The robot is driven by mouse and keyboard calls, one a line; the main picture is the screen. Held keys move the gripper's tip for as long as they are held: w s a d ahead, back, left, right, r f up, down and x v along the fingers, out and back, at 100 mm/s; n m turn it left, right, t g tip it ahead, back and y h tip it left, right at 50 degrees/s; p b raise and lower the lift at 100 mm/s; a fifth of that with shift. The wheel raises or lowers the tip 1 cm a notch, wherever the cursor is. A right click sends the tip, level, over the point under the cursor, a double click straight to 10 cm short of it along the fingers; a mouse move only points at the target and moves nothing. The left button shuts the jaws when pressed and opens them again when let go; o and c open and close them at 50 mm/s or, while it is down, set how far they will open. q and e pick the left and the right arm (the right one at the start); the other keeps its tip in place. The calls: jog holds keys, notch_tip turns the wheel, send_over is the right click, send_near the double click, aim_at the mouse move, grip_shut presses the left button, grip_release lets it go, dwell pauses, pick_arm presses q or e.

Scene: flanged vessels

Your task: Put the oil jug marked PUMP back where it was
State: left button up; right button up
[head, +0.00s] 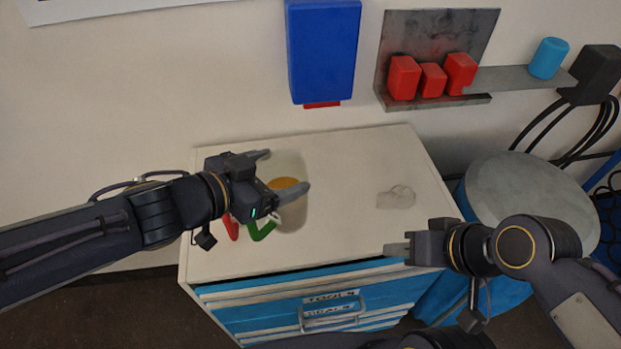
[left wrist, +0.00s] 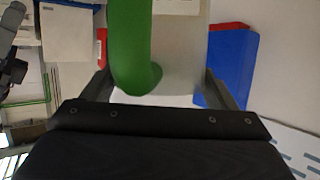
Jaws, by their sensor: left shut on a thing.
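A pale translucent jug (head: 290,214) with amber oil inside and a green handle (head: 262,231) is at the left part of the cabinet top. My left gripper (head: 287,171) is shut on the jug, one finger on each side of its body. In the left wrist view the green handle (left wrist: 133,50) stands between the fingers, in front of the pale body (left wrist: 185,60). A red handle-like piece (head: 232,227) shows beside it, partly hidden by my gripper. No PUMP mark is readable. My right gripper (head: 397,249) is near the cabinet's front right edge; its finger gap is unclear.
The cabinet top (head: 345,225) is mostly clear, with a small grey crumpled thing (head: 396,197) at right. A drum (head: 520,195) stands to the right. A wall shelf (head: 440,99) holds red containers (head: 404,78); a blue cup (head: 548,58) and a blue box (head: 323,50) are nearby.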

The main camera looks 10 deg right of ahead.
pick_arm(q)
jog(key=shift+w+d, duration=0.35)
jog(key=shift+d, duration=0.1)
jog(key=w+d+f+b, duration=0.7)
jog(key=w+f+b, duration=0.3)
jog(key=f, duration=0.3)
jog(key=shift+w+b, duration=0.15)
jog(key=shift+b, duration=0.6)
jog(key=shift+f, duration=0.25)
jog(key=o, duration=1)
jog(key=shift+o, duration=0.2)
jog(key=shift+r, duration=0.1)
